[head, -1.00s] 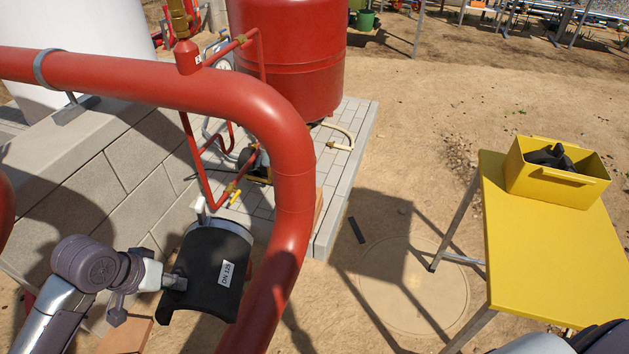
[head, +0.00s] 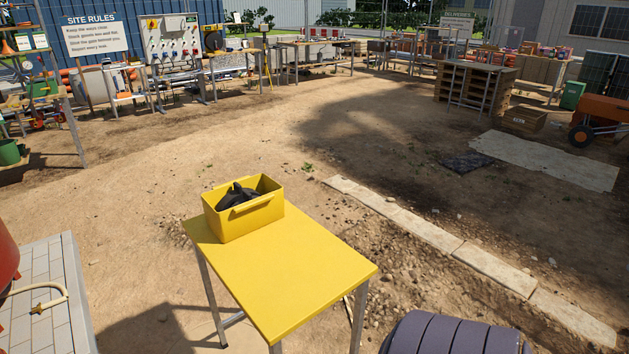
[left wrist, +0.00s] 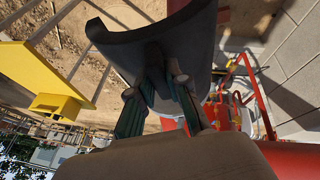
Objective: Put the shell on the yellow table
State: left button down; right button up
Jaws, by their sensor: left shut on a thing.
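The shell (left wrist: 198,48) is a dark, curved half-pipe piece in the left wrist view. My left gripper (left wrist: 157,88) is shut on it, with a finger on each side of its grip. In the head view neither the shell nor my left gripper shows. The yellow table (head: 290,262) stands in the lower middle of the head view, its near part bare. The table also shows at the left of the left wrist view (left wrist: 40,68), apart from the shell. My right gripper is not in view.
A yellow bin (head: 246,220) with dark pieces in it stands on the table's far left end. A paved plinth (head: 45,300) lies left of the table. Open dirt surrounds the table.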

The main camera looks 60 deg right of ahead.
aim_at(294, 266)
jog(key=l+z, duration=0.2)
jog(key=z, duration=0.25)
jog(key=i+l+z, duration=0.1)
jog(key=z, duration=0.3)
jog(key=i+l+z, duration=0.15)
jog(key=z, duration=0.3)
jog(key=i+l+z, duration=0.15)
jog(key=z, duration=0.25)
jog(key=i+l, duration=0.3)
